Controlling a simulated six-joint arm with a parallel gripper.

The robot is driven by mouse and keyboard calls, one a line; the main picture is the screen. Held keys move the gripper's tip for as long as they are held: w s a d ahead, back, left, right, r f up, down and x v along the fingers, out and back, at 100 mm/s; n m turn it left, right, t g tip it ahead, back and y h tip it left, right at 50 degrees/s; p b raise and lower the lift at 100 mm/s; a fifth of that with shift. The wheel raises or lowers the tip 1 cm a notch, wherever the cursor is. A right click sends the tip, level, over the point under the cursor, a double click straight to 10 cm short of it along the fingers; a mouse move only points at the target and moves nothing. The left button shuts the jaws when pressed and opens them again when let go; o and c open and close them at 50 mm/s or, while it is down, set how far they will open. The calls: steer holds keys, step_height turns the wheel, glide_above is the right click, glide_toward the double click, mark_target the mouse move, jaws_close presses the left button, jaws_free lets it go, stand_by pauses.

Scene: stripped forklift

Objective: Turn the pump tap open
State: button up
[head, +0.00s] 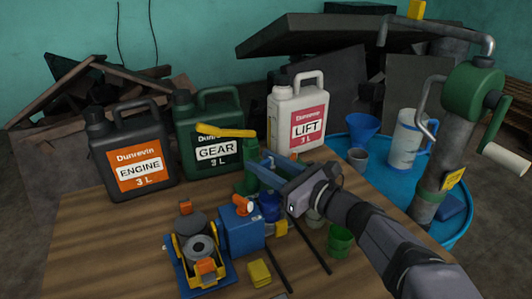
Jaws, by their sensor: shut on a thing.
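My gripper (291,188) reaches in from the lower right over the workbench. It is shut at a blue bar-like part (272,166) beside a green post (250,152); the exact contact is hidden by the gripper. A yellow lever (224,131) lies roughly level at the top of the post. A blue block-shaped unit (239,230) sits left of and below my gripper. It has an orange tap-like knob (243,206) on top and a yellow fitting on its right. I cannot tell for certain which part is the pump tap.
Three jugs, engine (139,143), gear (209,137) and lift (297,116), stand along the back. A yellow and blue mechanism (198,255) and a green cup (340,243) are near. A blue drum (459,227) with a green crank pump (470,92) stands right. The bench's left front is clear.

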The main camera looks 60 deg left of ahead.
steer(key=shift+s+d+f+n+g+h+p, duration=0.15)
steer(key=shift+n+g+h+p, duration=0.65)
steer(key=shift+g+p, duration=0.5)
steer(key=shift+s+a+r+n+g+h+p, duration=0.1)
steer(key=shift+n+g+h+p, duration=0.5)
steer(key=shift+n+g+p, duration=0.6)
steer(key=shift+f+n+g+h+p, duration=0.25)
steer(key=shift+n+g+h+p, duration=0.25)
steer(key=shift+p, duration=0.7)
steer(key=o, duration=0.9)
steer(key=shift+d, duration=0.1)
steer(key=shift+r, duration=0.2)
steer(key=shift+w+d, duration=0.1)
steer(key=shift+w, duration=0.1)
steer(key=b+v, duration=0.2)
steer(key=v, duration=0.5)
steer(key=shift+s, duration=0.1)
